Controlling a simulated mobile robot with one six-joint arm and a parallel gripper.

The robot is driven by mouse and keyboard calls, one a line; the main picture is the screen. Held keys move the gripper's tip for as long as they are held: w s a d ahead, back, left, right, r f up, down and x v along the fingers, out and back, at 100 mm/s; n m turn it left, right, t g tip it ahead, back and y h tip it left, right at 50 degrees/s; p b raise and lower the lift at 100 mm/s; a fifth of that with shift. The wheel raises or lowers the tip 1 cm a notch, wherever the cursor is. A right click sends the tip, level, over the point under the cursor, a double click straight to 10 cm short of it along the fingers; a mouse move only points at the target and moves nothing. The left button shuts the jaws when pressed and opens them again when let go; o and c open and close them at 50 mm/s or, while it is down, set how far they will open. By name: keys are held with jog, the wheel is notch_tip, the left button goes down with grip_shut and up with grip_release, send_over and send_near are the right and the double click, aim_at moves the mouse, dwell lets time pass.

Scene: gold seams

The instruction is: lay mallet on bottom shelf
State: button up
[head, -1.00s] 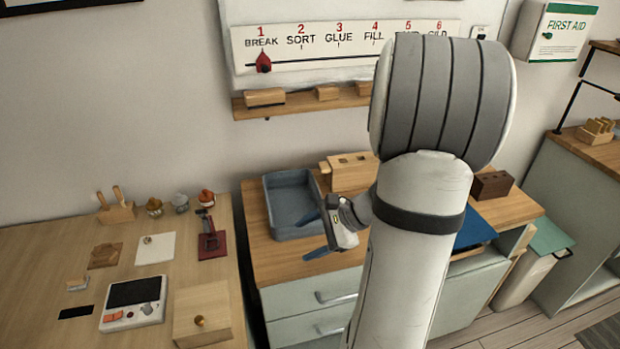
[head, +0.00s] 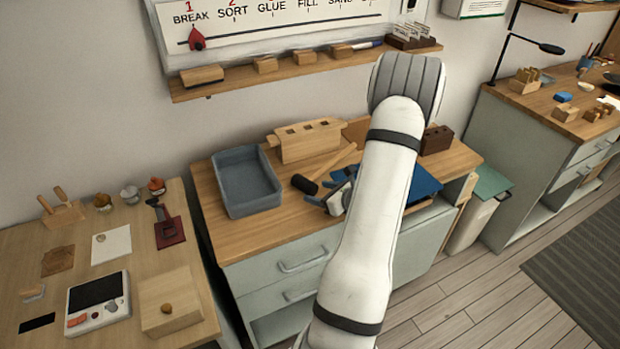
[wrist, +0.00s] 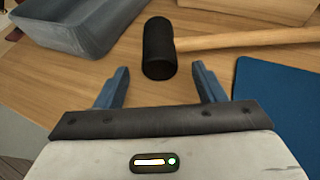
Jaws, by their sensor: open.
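The mallet has a black head (head: 304,184) and a pale wooden handle (head: 337,161), and lies on the wooden top of the drawer cabinet. In the wrist view its black head (wrist: 159,48) is just ahead of my fingers, and the handle (wrist: 240,40) runs off to the right. My gripper (wrist: 160,88) has its blue fingers spread, with nothing between them. In the head view my gripper (head: 325,199) is low beside the mallet, partly hidden by my arm. A low open shelf space (head: 278,325) shows under the cabinet's drawers, mostly cut off.
A grey-blue tray (head: 247,205) stands left of the mallet, and a wooden block with slots (head: 305,141) stands behind it. A blue mat (head: 424,183) lies to the right. A workbench (head: 50,290) with small items is at the left.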

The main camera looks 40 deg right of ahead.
jog(key=shift+x, duration=0.9)
jog(key=shift+c, duration=0.2)
jog(key=c, duration=1.3)
jog(key=shift+o, duration=0.2)
jog(key=shift+r, duration=0.1)
